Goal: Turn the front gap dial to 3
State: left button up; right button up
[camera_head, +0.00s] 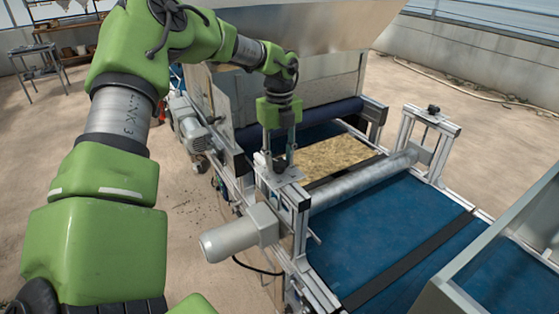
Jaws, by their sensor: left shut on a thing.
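The front gap dial (280,166) is a small dark knob on top of the near metal post frame, beside the roller. My left gripper (279,161) points straight down over it and is shut on it. The fingers and the palm hide most of the dial, and its scale and number cannot be read. A matching dark dial (433,109) stands on the far post frame. My right gripper is not in view.
A grey roller (365,182) spans the blue belt (385,230) between the two post frames. A grey motor (240,234) juts out below the near frame. A metal hopper (315,30) rises behind my left gripper. A grey-walled bin (460,297) stands at the lower right.

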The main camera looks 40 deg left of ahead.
pick_arm(q)
jog(key=m+b, duration=0.3)
jog(key=shift+f, duration=0.2)
jog(key=m+b, duration=0.1)
jog(key=m, duration=0.2)
jog(key=shift+r+b, duration=0.1)
jog(key=shift+b, duration=0.2)
jog(key=m, duration=0.2)
jog(key=shift+m+b, duration=0.3)
jog(key=shift+b, duration=0.1)
jog(key=m, duration=0.2)
jog(key=shift+r+m, duration=0.1)
jog(key=shift+m, duration=0.3)
jog(key=m, duration=0.3)
jog(key=shift+m, duration=0.3)
jog(key=m, duration=0.3)
jog(key=shift+m, duration=2.4)
